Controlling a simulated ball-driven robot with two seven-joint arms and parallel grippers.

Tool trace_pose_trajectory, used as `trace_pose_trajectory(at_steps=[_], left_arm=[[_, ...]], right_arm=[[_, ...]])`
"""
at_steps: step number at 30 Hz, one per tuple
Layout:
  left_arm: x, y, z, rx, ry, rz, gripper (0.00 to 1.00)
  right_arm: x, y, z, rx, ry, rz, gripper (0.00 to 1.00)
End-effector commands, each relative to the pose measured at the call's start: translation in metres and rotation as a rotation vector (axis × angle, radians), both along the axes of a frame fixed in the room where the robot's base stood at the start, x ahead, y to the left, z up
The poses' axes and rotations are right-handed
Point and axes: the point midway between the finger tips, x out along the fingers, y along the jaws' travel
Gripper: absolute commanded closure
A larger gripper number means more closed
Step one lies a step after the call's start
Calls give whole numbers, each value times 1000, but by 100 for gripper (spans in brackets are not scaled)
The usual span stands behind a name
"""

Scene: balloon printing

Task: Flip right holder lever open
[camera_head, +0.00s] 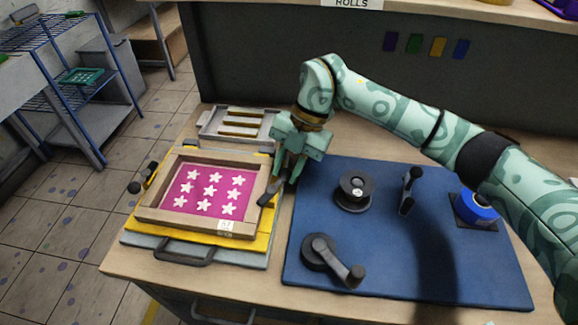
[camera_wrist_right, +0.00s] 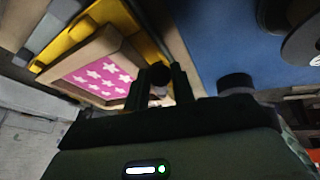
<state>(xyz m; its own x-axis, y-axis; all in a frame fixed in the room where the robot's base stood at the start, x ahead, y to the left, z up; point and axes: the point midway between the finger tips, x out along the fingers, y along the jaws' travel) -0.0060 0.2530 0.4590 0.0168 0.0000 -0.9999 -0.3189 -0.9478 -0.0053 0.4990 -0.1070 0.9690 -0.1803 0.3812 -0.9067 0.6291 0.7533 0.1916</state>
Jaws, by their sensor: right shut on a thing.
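The screen frame (camera_head: 200,195), wooden with a pink sheet of white stars, sits on the yellow and grey press base. The right holder lever (camera_head: 267,198), dark with a rounded end, is at the frame's right side and partly hidden by my right gripper (camera_head: 285,178). My right gripper points down there, shut on the lever. In the right wrist view the lever's black knob (camera_wrist_right: 159,75) shows between the two dark fingers (camera_wrist_right: 163,88). The left holder lever (camera_head: 136,187) sticks out at the frame's left side. My left gripper is not in view.
A blue mat (camera_head: 420,270) on the right bears a black spool (camera_head: 354,190), a crank-like tool (camera_head: 325,257), a black handled tool (camera_head: 409,190) and a blue roll (camera_head: 477,207). A grey tray (camera_head: 212,127) with wooden slats stands behind the frame.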

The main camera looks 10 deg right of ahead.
Motion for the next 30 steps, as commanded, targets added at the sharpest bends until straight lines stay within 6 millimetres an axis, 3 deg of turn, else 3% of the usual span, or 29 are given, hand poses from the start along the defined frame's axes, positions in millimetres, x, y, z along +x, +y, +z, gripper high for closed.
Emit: trace_pose_trajectory(at_steps=[18,30], left_arm=[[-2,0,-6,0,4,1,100],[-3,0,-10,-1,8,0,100]], right_arm=[[15,16,-1,-1,-1,407,98],[17,20,0,0,-1,509,98]])
